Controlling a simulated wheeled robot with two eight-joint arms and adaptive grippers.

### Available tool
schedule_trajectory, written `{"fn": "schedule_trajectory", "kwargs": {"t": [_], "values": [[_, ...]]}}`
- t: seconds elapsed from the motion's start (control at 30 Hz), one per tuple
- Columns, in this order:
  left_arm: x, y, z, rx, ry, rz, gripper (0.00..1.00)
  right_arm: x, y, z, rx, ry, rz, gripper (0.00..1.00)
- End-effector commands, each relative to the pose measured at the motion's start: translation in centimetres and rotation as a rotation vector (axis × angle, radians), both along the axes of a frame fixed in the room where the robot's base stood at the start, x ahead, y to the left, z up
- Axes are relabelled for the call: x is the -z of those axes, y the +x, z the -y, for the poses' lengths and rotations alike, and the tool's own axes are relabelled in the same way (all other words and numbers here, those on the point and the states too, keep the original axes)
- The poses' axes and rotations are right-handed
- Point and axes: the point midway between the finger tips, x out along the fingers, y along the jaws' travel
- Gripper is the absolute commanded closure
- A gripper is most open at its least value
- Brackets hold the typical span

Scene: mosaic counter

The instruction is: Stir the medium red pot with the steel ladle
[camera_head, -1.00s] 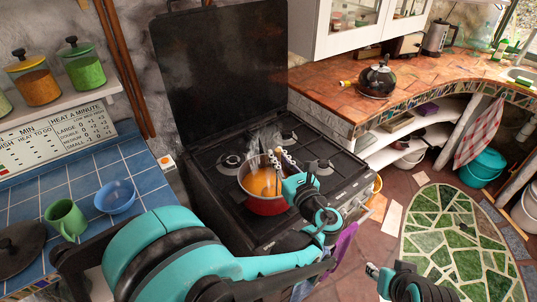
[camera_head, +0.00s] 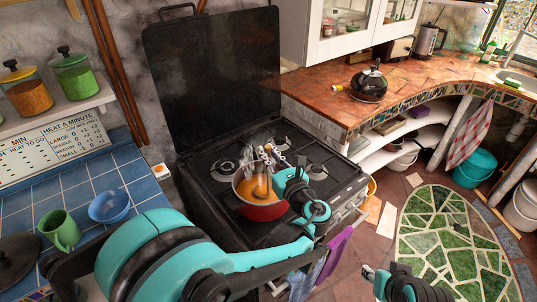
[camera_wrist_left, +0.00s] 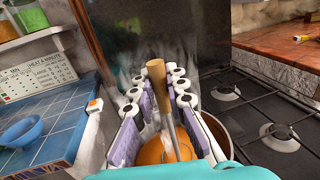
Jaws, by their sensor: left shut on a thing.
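The medium red pot (camera_head: 262,211) stands on the front left burner of the black stove, with orange soup and steam in it. My left gripper (camera_head: 270,156) is above the pot's back rim. In the left wrist view its white-and-purple fingers (camera_wrist_left: 152,112) are shut on the ladle's light brown handle (camera_wrist_left: 157,75). The handle stands nearly upright and leads down towards the orange soup. The ladle's bowl is hidden. My right gripper (camera_head: 370,272) is low in the head view, away from the stove, and its fingers are too small to judge.
The stove's raised black lid (camera_head: 215,85) stands behind the pot. A kettle (camera_head: 370,84) is on the tiled counter at right. A blue bowl (camera_head: 109,206) and green mug (camera_head: 60,230) are on the blue tiles at left. The other burners are empty.

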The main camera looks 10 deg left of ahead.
Motion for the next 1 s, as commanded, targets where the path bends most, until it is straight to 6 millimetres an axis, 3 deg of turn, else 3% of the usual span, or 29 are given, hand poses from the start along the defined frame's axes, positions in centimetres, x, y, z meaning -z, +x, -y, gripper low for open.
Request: {"fn": "schedule_trajectory", "kwargs": {"t": [0.03, 0.8, 1.0], "values": [[-0.9, 0.0, 0.0, 0.0, 0.001, 0.001, 1.0, -0.8, 0.0, 0.0, 0.0, 0.0, 0.0, 0.6], [-8.2, 0.0, 0.0, 0.0, 0.001, 0.001, 1.0, -6.6, 0.0, 0.0, 0.0, 0.0, 0.0, 0.6], [-9.1, 0.0, 0.0, 0.0, 0.001, 0.001, 1.0, -7.2, 0.0, 0.0, 0.0, 0.0, 0.0, 0.6]]}}
